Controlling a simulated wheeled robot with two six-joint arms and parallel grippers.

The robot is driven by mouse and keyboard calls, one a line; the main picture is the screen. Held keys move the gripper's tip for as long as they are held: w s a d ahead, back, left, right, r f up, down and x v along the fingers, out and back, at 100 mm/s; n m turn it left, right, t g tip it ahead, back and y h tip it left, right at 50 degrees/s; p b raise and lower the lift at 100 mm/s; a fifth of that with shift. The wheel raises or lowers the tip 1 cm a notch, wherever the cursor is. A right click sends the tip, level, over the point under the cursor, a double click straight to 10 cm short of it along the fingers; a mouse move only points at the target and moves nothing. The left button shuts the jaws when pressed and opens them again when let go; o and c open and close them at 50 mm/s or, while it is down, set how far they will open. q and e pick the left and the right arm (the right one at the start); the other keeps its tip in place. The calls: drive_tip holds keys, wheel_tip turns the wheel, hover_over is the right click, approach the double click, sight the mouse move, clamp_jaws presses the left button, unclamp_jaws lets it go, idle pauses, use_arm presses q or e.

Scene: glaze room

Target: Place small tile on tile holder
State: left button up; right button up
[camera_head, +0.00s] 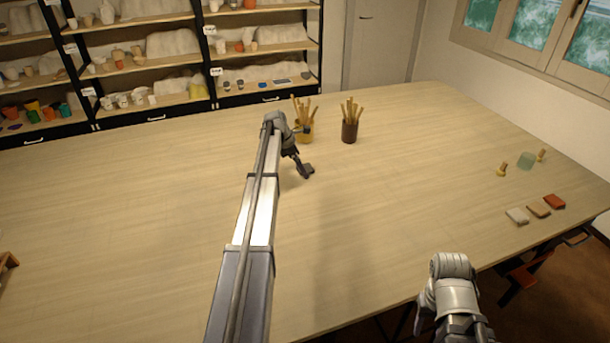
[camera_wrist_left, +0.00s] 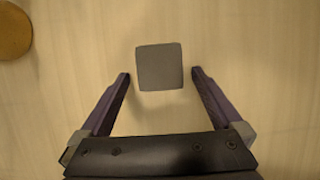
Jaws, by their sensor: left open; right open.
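A small grey square tile (camera_wrist_left: 159,66) lies flat on the table in the left wrist view. It is between and slightly beyond the two fingertips, with a gap on each side. My left gripper (camera_wrist_left: 160,77) is open and empty above the table. In the head view my left gripper (camera_head: 303,168) is far out on the table, near the pots, and I cannot clearly separate the tile from it. My right gripper (camera_head: 443,300) is at the table's front edge, away from the tile. A wooden piece (camera_head: 8,262) at the left edge may be the tile holder, mostly cut off.
An orange pot (camera_head: 304,134) and a brown pot (camera_head: 349,132) of wooden tools stand beyond my left gripper. The left table half is clear.

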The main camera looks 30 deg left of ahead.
use_arm(q)
drive_tip(key=shift+r, duration=0.1)
drive_tip(key=c, duration=1.5)
drive_tip(key=shift+c, duration=0.2)
drive_tip(key=shift+r, duration=0.15)
wheel_tip(320, 180, up, 10)
drive_tip(key=p, duration=1)
drive_tip(key=shift+f, duration=0.2)
